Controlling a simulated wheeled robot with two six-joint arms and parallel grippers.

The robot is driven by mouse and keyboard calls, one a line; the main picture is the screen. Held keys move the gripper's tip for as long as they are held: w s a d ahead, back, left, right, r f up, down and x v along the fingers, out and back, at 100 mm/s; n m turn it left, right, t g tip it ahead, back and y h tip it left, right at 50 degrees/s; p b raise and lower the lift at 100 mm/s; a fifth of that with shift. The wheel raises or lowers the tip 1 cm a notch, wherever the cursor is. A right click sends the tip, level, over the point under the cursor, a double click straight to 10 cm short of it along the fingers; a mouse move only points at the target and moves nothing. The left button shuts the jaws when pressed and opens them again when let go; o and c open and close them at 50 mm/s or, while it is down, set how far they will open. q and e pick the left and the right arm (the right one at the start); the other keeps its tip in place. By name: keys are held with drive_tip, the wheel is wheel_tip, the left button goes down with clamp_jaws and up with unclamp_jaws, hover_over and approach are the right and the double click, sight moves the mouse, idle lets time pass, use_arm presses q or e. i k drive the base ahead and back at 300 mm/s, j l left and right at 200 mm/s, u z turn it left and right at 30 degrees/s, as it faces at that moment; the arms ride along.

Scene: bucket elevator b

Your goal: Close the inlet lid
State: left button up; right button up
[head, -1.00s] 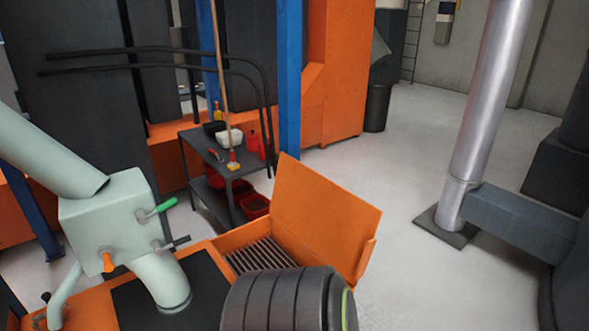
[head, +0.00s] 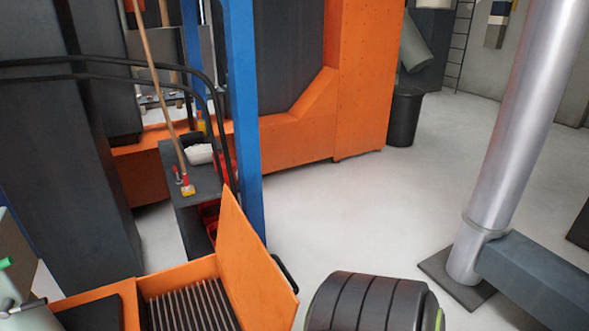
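The inlet lid (head: 255,262) is a flat orange panel at the lower middle of the head view. It stands open, steeply tilted up, along the right side of the inlet. A black handle (head: 285,272) shows on its far right side. The inlet (head: 192,308) below it is an orange box with a dark slatted grate, uncovered. A dark ribbed rounded part with a green edge, seemingly mine, is right of the lid and apart from it in the picture. No gripper fingers show in the view.
A dark shelf cart (head: 190,205) with red bins and a broom (head: 165,110) stands behind the inlet, beside a blue post (head: 245,130). A silver pipe (head: 510,140) with a grey duct (head: 540,275) is on the right. Pale floor (head: 350,215) between is clear.

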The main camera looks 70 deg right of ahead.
sight(266, 302)
drive_tip(key=k+l, duration=0.15)
drive_tip(key=l, duration=0.2)
drive_tip(key=k+l+z, duration=0.1)
drive_tip(key=l, duration=0.25)
drive_tip(key=k+l, duration=0.2)
drive_tip(key=l, duration=0.15)
drive_tip(key=k+l+z, duration=0.1)
drive_tip(key=l, duration=0.25)
drive_tip(key=k+l, duration=0.15)
drive_tip(key=l, duration=0.25)
drive_tip(key=k+l, duration=0.1)
drive_tip(key=l, duration=0.25)
drive_tip(key=z, duration=0.05)
